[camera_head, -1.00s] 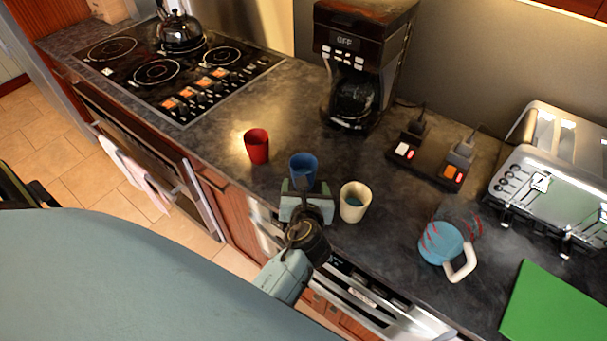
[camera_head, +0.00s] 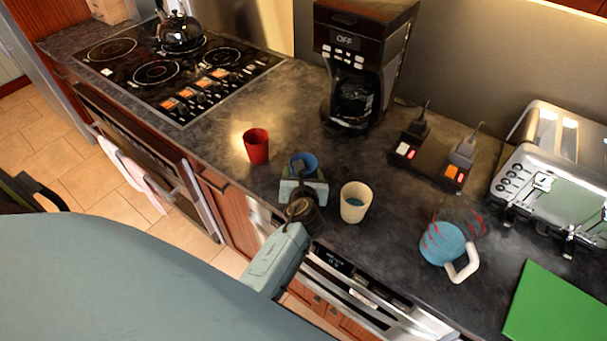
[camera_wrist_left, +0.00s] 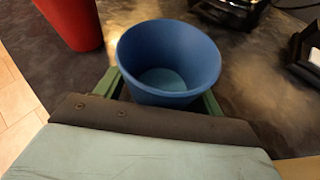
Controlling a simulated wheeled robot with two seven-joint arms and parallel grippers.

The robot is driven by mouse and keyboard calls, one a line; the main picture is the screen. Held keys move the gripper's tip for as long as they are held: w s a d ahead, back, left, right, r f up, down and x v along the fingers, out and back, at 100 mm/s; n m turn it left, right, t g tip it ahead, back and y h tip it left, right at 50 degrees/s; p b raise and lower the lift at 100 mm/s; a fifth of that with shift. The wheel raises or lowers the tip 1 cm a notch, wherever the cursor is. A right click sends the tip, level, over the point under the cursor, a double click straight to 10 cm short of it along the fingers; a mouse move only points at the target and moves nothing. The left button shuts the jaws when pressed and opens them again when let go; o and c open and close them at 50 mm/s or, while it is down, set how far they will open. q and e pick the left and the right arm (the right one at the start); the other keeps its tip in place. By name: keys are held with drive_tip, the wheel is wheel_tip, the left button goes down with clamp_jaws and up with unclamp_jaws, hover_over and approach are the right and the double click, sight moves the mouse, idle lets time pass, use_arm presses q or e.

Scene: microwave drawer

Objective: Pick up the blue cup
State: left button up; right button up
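The blue cup (camera_head: 304,161) stands upright on the dark counter, open end up. My left gripper (camera_head: 303,184) is low at its near side. In the left wrist view the blue cup (camera_wrist_left: 170,62) sits between the two green fingers of the left gripper (camera_wrist_left: 162,92), one on each side. The fingers are spread around it. The cup's rim hides part of them, so contact cannot be made out. The cup's lower part is hidden by the gripper in the head view. My right gripper is not in view.
A red cup (camera_head: 256,146) stands to the left and a cream cup (camera_head: 355,203) close to the right. A coffee maker (camera_head: 362,60) is behind. The stove (camera_head: 180,72) is at left.

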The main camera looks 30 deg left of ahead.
use_arm(q)
drive_tip(key=c, duration=0.9)
